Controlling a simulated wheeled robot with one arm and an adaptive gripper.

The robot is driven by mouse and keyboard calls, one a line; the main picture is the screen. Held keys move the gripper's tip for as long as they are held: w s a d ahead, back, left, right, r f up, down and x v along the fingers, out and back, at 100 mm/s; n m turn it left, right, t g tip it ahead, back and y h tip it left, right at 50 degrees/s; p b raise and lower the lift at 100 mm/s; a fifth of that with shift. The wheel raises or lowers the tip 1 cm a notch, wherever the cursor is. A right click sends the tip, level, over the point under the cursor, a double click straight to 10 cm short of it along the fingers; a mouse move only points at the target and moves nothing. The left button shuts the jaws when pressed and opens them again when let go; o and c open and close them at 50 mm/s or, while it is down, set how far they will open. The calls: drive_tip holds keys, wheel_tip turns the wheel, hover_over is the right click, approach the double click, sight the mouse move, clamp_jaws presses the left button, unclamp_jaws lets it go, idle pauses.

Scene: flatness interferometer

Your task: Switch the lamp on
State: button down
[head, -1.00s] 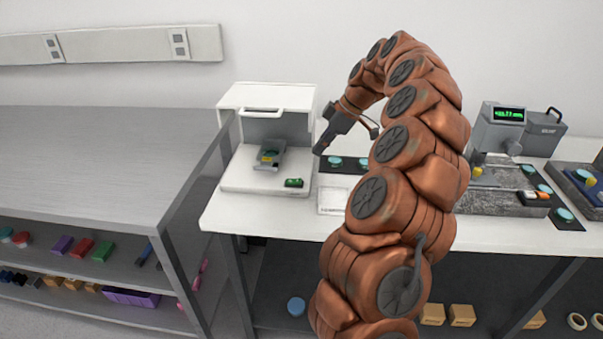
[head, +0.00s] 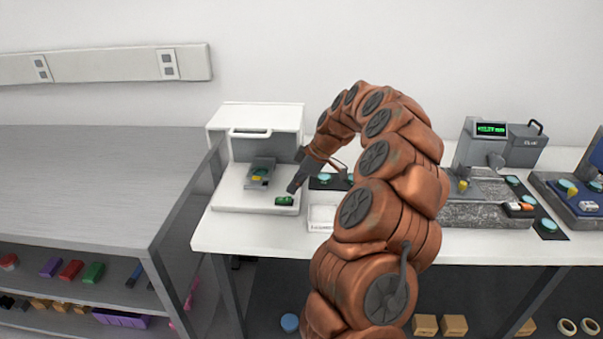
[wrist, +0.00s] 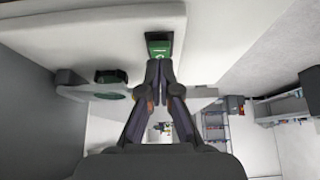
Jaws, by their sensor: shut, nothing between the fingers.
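The white interferometer housing (head: 255,116) stands at the left end of the bench, with an open front and a flat white base. A green rocker switch (head: 284,201) sits at the base's front right corner. It also shows in the wrist view (wrist: 159,46), straight ahead of the fingertips. My gripper (head: 292,190) is shut and empty, pointing down at the switch from just behind it. In the wrist view its closed fingertips (wrist: 158,64) are at the switch's near edge; I cannot tell whether they touch. No lamp glow is visible.
A dark mat with teal discs (head: 327,178) lies behind my arm. A gauge with a green display (head: 491,129) stands further right. A grey shelf unit (head: 100,170) stands left of the bench.

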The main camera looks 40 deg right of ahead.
sight(297, 203)
drive_tip(key=shift+x, duration=1.05)
drive_tip(key=shift+f, duration=0.1)
drive_tip(key=b, duration=0.2)
drive_tip(key=shift+d+f+y+b, duration=0.15)
drive_tip(key=shift+f+y+b, duration=0.15)
drive_tip(key=shift+f, duration=0.1)
drive_tip(key=shift+s+r, duration=0.1)
drive_tip(key=shift+r, duration=0.15)
drive_tip(key=shift+f, duration=0.1)
drive_tip(key=shift+s+d+f+b, duration=0.35)
drive_tip(key=shift+s+d+b, duration=0.15)
drive_tip(key=shift+b, duration=0.35)
drive_tip(key=shift+r, duration=0.1)
